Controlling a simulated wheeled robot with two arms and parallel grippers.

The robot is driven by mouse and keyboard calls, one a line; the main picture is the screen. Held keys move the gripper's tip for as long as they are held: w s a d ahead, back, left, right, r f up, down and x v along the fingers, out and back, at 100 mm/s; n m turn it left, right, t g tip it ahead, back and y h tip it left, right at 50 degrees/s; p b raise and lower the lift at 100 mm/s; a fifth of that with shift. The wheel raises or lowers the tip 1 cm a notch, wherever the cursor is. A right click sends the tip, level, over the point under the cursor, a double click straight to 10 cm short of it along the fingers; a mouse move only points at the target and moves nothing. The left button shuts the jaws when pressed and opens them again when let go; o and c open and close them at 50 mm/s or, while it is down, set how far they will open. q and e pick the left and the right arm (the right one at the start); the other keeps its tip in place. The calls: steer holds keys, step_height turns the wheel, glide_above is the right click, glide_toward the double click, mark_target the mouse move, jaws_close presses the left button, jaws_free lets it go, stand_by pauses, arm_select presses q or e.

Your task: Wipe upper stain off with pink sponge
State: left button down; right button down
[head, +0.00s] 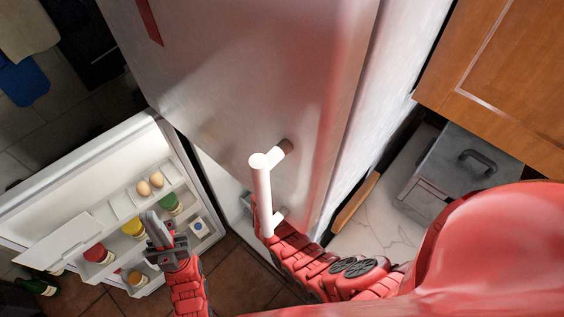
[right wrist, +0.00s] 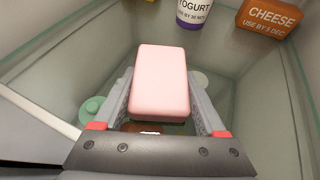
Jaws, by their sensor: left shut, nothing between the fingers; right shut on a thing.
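The pink sponge (right wrist: 159,75) shows in the right wrist view. My right gripper (right wrist: 160,98) is shut on it, one finger along each side. They are inside the fridge, over a glass shelf (right wrist: 235,115). A small reddish-brown patch (right wrist: 150,128) shows just below the sponge's near end, mostly hidden; I cannot tell if it is the upper stain. In the head view my right arm reaches in behind the white handle, and its gripper is hidden. My left gripper (head: 162,232) is shut and empty in front of the open door's shelves.
The lower fridge door (head: 75,165) stands open at left, with eggs (head: 150,184) and several jars. A white handle (head: 262,195) is close to my right arm. A yogurt tub (right wrist: 194,12) and an orange cheese box (right wrist: 270,17) stand at the back of the fridge.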

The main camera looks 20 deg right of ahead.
steer(key=shift+w+d, duration=0.15)
steer(key=shift+d, duration=0.1)
steer(key=shift+f, duration=0.1)
steer(key=shift+s+a+p, duration=0.35)
steer(key=shift+s+a, duration=0.35)
steer(key=shift+a, duration=0.35)
steer(key=shift+s+a, duration=0.45)
steer(key=shift+a, duration=0.2)
step_height(320, 180, up, 3)
steer(key=p, duration=0.3)
steer(key=shift+f, duration=0.2)
